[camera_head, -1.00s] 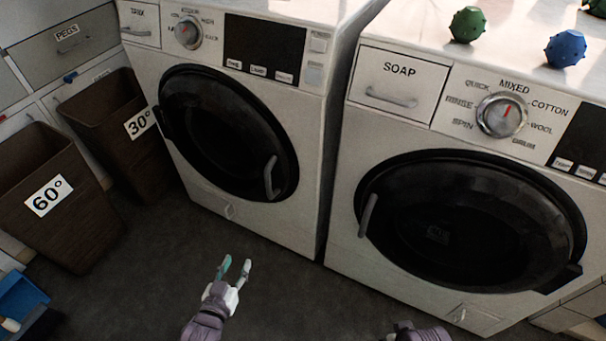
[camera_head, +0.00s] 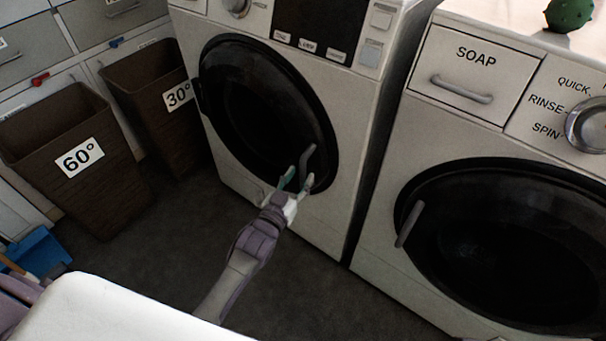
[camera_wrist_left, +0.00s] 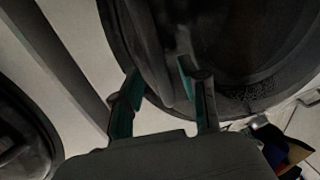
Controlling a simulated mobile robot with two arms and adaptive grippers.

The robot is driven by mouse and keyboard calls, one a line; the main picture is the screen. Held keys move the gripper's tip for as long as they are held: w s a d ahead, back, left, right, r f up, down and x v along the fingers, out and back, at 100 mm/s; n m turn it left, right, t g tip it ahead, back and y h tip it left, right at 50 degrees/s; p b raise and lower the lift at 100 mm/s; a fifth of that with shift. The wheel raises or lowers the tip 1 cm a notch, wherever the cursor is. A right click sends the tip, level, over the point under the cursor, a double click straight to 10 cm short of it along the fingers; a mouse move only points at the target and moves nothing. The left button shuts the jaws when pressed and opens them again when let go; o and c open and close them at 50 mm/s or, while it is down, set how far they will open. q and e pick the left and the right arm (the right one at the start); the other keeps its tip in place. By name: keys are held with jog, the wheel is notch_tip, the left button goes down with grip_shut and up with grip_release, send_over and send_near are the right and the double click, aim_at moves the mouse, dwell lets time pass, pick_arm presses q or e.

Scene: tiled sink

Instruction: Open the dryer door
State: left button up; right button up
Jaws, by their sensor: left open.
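The left machine has a round black door (camera_head: 262,112), shut, with a grey bar handle (camera_head: 306,160) at its right side. I take this machine to be the dryer; the right machine has a drawer marked SOAP. My left gripper (camera_head: 297,181) is open at the lower end of the handle. In the left wrist view the gripper (camera_wrist_left: 165,100) has its two fingers apart, with the dark handle bar (camera_wrist_left: 160,65) seemingly between them. Whether they touch it I cannot tell. My right gripper is not in view.
The second machine (camera_head: 450,90) stands at the right, its black door (camera_head: 500,240) shut. Brown bins marked 60° (camera_head: 60,190) and 30° (camera_head: 150,110) stand at the left. A green spiky ball (camera_head: 569,14) lies on the right machine. Dark floor (camera_head: 180,240) is free in front.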

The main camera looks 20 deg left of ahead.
pick_arm(q)
jog(key=shift+w+d, duration=0.2)
jog(key=shift+w, duration=1.05)
grip_shut()
